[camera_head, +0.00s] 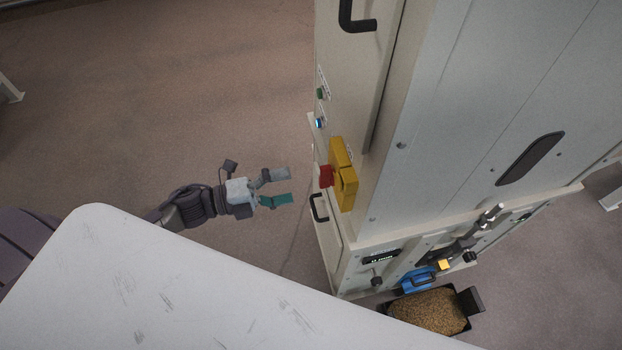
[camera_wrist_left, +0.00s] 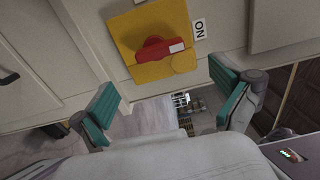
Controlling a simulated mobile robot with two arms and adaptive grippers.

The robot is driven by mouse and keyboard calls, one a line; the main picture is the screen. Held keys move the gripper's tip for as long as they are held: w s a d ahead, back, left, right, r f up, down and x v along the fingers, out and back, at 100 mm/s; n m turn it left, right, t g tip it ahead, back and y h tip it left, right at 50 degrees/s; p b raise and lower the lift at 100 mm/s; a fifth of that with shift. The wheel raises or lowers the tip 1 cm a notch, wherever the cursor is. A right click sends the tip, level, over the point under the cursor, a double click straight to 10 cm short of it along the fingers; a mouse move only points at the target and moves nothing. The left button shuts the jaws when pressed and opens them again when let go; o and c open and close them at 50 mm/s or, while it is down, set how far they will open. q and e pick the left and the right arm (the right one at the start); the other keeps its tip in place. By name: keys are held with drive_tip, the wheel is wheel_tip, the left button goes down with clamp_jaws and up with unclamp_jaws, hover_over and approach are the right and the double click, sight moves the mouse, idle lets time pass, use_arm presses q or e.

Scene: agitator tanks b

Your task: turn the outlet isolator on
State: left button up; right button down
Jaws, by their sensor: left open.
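The outlet isolator is a red handle (camera_head: 326,176) on a yellow plate (camera_head: 344,178), fixed to the side of the pale cabinet. My left gripper (camera_head: 290,187) is open and empty, a short gap to the left of the red handle in the head view. Its two teal-padded fingers (camera_wrist_left: 165,105) are spread apart below the plate in the wrist view. My right gripper is not in view.
Green (camera_head: 320,93) and blue (camera_head: 320,122) buttons sit above the isolator. A black handle (camera_head: 318,208) is just below it. A white surface (camera_head: 180,290) fills the lower left. A bin of grain (camera_head: 428,311) stands at the cabinet's foot. The floor left of the cabinet is clear.

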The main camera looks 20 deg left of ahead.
use_arm(q)
drive_tip(key=v, duration=0.3)
drive_tip(key=shift+s+a, duration=0.2)
drive_tip(key=shift+a, duration=0.1)
